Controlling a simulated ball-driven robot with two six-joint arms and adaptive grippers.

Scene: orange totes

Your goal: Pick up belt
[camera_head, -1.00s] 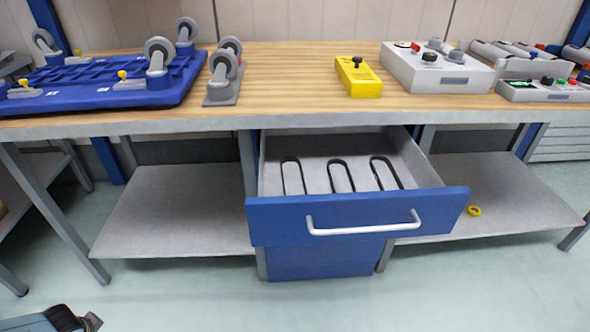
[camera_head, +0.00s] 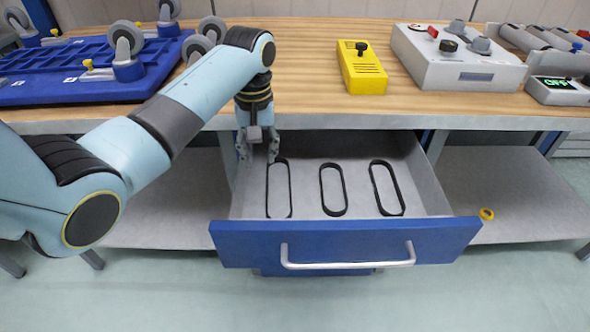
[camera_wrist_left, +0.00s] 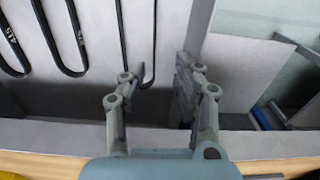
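Three black belts lie flat as long loops in the open drawer (camera_head: 345,241): a left one (camera_head: 290,190), a middle one (camera_head: 333,213) and a right one (camera_head: 402,203). My left gripper (camera_head: 258,155) is open and empty, pointing down over the drawer's back left corner, at the far end of the left belt. In the left wrist view the open fingers (camera_wrist_left: 165,88) are apart, with the left belt (camera_wrist_left: 121,40) beside the left finger and the drawer's side wall near the right finger. Finger height above the belt is hard to tell. My right gripper is not in view.
The wooden worktop (camera_head: 300,95) overhangs the drawer's back, close to my left wrist. A yellow box (camera_head: 365,75), a grey control box (camera_head: 455,65) and a blue base with casters (camera_head: 70,88) stand on it. A yellow ring (camera_head: 487,214) lies on the lower right shelf.

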